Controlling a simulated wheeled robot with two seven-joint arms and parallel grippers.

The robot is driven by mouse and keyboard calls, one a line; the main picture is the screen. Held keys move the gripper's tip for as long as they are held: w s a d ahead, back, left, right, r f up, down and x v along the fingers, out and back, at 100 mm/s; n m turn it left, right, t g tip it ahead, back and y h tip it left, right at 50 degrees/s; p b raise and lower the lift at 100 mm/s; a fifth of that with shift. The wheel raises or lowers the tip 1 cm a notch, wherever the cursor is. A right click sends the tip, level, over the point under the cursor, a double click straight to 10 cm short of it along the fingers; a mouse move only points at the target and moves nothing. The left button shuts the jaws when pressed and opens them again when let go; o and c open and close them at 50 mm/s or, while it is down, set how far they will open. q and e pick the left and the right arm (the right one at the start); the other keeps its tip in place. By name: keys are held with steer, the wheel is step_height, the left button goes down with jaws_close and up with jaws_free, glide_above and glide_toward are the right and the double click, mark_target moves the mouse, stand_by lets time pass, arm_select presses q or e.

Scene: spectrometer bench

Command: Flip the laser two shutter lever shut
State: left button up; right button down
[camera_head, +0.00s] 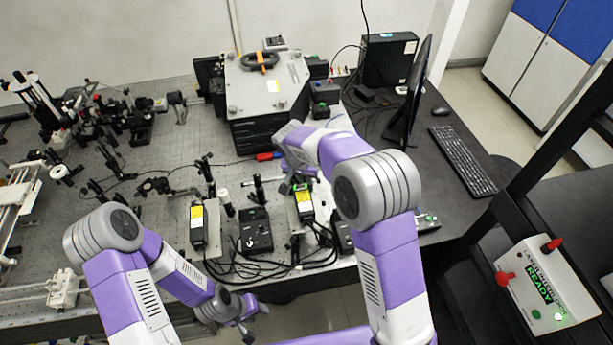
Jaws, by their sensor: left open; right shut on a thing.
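Two black laser units with yellow labels stand near the front edge of the bench, a left one (198,225) and a right one (305,208). Their numbers are too small to read. My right gripper (299,184) is at the back end of the right laser, shut on a small part there, apparently the shutter lever. The lever itself is mostly hidden by the gripper and forearm, so its position cannot be told. My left gripper (247,316) is open and empty, low in front of the bench's front edge.
Black controller boxes (255,232) and loose cables stand beside the lasers. Optics mounts (205,165) fill the left bench. A large grey-topped instrument (268,85) stands behind my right forearm. A white box (546,285) with red knobs shows green READY at right.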

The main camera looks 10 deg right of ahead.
steer(key=c, duration=1.1)
jaws_free()
steer(key=shift+r, duration=0.1)
steer(key=v, duration=0.7)
steer(key=shift+r, duration=0.2)
steer(key=shift+s+f, duration=0.1)
steer(key=shift+s, duration=0.05)
